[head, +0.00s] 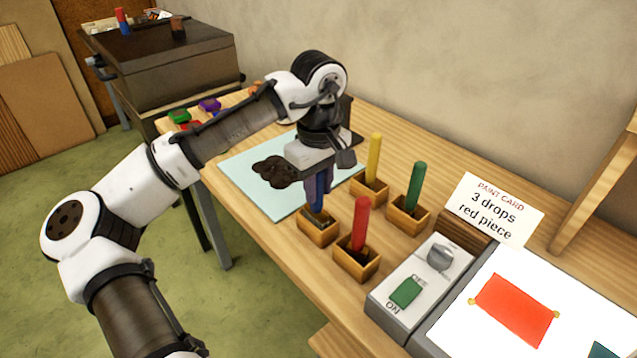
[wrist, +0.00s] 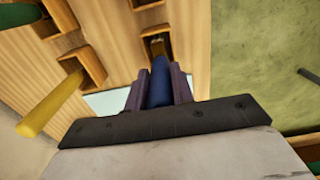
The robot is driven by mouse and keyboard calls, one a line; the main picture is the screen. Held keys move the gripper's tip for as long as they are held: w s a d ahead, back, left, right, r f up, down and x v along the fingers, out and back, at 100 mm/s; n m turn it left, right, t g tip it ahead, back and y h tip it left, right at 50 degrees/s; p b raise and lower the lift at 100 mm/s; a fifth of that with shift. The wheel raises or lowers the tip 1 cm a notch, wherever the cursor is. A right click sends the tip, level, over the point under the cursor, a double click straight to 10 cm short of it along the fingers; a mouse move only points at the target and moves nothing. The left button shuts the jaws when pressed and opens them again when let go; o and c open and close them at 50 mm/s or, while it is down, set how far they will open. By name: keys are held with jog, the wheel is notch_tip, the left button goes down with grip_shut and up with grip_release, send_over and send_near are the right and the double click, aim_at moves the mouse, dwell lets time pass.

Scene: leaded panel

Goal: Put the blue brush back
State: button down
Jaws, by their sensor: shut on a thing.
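The blue brush (head: 321,196) is upright between the fingers of my gripper (head: 318,180). In the wrist view its blue handle (wrist: 159,85) lies between the fingertips (wrist: 158,88) of my gripper. The gripper is shut on it. The brush's lower end is at a small wooden holder (head: 318,234), the front left of a group of such holders. This holder also shows in the wrist view (wrist: 174,44). The lower end seems to be at or inside the opening, but I cannot tell how deep it sits.
Red (head: 360,222), yellow (head: 374,156) and green (head: 415,184) brushes stand in neighbouring holders, close to my gripper. A pale blue sheet (head: 245,170) with a dark blot lies behind. A switch box (head: 420,285) and a paint card (head: 494,208) stand right.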

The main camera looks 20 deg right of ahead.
jog(key=c, duration=1.2)
grip_release()
jog(key=shift+f, duration=0.1)
notch_tip(320, 180, up, 12)
jog(key=shift+r, duration=0.15)
